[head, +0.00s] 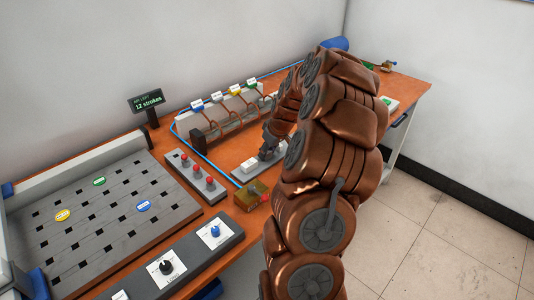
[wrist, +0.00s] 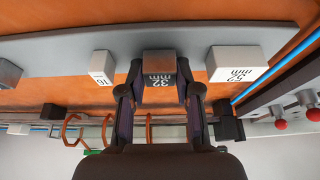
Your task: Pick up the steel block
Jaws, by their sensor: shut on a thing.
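The steel block (wrist: 160,69) is grey, marked "32 mm", and shows in the middle of the wrist view at the edge of a grey strip (wrist: 130,40). My gripper (wrist: 159,88) is shut on it, one finger at each side. I cannot tell whether the block touches the strip or is lifted. In the head view my gripper (head: 267,152) is low over the grey strip (head: 246,178), and the block is hidden or too small to make out there.
On the strip, a white block marked "52 mm" (wrist: 237,63) and a smaller white one marked "16" (wrist: 102,67) flank the held block.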

